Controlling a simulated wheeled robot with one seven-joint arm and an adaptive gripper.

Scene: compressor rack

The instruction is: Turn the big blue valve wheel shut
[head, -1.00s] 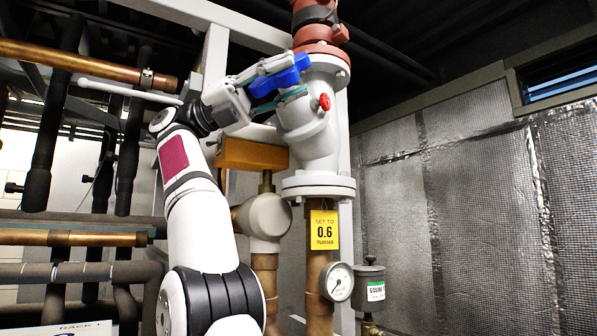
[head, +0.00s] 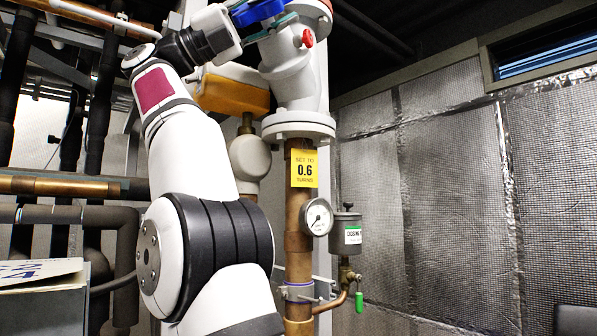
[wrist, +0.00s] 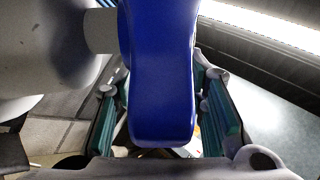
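The blue valve wheel (head: 258,11) shows only in part at the top edge of the head view, on the large grey valve body (head: 292,80). In the wrist view a thick blue part of the wheel (wrist: 161,70) fills the middle. My gripper (wrist: 162,95) has its teal-padded fingers on either side of this blue part. Narrow gaps show between the pads and the blue surface, so the fingers look open around it. In the head view my gripper (head: 262,14) is at the wheel, with its fingers partly cut off by the top edge.
Below are a yellow "set to 0.6 turns" tag (head: 304,169), a pressure gauge (head: 318,217), a grey canister (head: 345,240) and a green-handled tap (head: 359,301). Copper and black pipes crowd the left.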

